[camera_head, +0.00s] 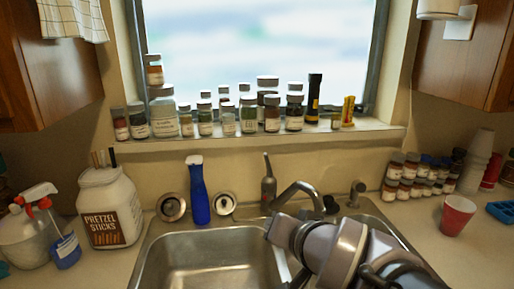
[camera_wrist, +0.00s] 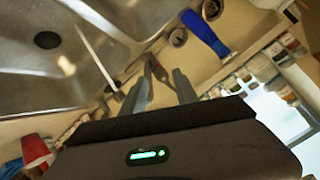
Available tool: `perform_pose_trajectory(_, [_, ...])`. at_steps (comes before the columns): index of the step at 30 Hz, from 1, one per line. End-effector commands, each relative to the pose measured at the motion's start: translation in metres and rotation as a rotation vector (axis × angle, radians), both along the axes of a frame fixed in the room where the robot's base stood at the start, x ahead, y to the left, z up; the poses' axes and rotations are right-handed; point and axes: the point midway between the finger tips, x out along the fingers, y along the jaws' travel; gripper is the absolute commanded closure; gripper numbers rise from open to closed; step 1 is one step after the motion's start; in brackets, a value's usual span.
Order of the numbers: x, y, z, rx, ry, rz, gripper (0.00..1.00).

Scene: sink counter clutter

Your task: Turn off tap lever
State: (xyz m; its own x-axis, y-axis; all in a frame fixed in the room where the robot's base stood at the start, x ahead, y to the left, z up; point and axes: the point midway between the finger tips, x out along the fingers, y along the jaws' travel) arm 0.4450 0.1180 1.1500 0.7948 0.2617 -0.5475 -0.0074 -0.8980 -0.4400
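My gripper (camera_wrist: 161,77) is open and empty there. In the head view my arm comes in from the lower right over the sink and hides part of the spout's base; my fingers cannot be made out clearly there.
A blue spray bottle (camera_head: 198,192) stands left of the tap behind the sink (camera_head: 205,262). A pretzel sticks jar (camera_head: 110,208) is at the left. A red cup (camera_head: 456,214) and several small jars (camera_head: 411,178) are at the right. More jars line the windowsill (camera_head: 170,143).

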Motion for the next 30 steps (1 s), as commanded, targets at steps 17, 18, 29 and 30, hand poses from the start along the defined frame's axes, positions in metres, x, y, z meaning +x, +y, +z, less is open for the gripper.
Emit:
perform_pose_trajectory(17, [0.142,0.098,0.011,-0.589,-0.554,-0.401,0.64])
perform_pose_trajectory(18, [0.142,0.099,0.010,-0.608,-0.560,-0.408,0.64])
perform_pose_trajectory(29, [0.224,0.070,0.006,-0.616,-0.564,-0.417,0.64])
perform_pose_trajectory(30, [0.236,0.066,0.006,-0.616,-0.564,-0.417,0.64])
